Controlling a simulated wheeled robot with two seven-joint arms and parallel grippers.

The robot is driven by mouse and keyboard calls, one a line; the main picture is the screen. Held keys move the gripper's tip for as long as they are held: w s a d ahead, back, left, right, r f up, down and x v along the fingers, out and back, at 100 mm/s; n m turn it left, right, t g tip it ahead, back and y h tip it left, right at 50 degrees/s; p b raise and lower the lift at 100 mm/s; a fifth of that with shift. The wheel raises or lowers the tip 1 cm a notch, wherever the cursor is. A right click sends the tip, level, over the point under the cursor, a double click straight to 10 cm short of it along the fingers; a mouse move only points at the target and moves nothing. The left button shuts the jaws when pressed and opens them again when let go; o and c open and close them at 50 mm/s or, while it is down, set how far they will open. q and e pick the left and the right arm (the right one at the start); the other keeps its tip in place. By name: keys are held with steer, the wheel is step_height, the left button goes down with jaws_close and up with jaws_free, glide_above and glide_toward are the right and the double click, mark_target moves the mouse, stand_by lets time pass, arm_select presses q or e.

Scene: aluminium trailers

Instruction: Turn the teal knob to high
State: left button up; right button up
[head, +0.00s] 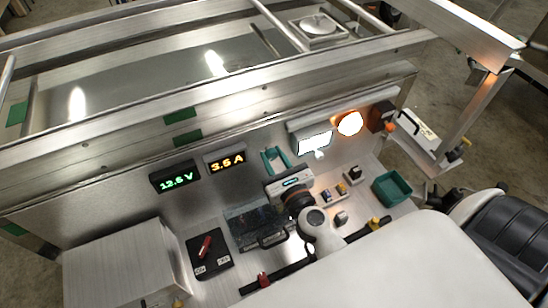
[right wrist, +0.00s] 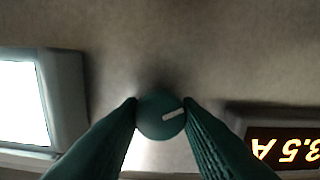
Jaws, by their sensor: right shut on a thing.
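The teal knob (right wrist: 160,116) is round, with a white pointer mark, and shows in the right wrist view on a grey panel. In that upside-down view the mark points right and slightly up. My right gripper (right wrist: 160,108) has its teal fingers on both sides of the knob, shut on it. In the head view my right gripper (head: 275,160) reaches the upright panel between the amber display and the lit white screen; its fingers hide the knob there. No high or low labels can be read. My left gripper is not in view.
A green "12.5 V" display (head: 175,177) and an amber "3.5 A" display (head: 226,161) are left of the gripper. A white screen (head: 315,143) and a glowing lamp (head: 350,123) are right. Below are a red switch (head: 205,246), a dark clear-topped box (head: 245,218) and a teal bin (head: 392,188).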

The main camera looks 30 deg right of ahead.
stand_by(0.3)
steer(key=o, duration=1)
steer(key=shift+c, duration=0.2)
steer(key=shift+s+f+b, duration=0.2)
steer(key=shift+s+b, duration=0.1)
steer(key=shift+s, duration=0.25)
steer(key=s+b, duration=0.6)
steer(key=s, duration=0.5)
steer(key=shift+a+r, duration=0.15)
steer(key=shift+a, duration=0.2)
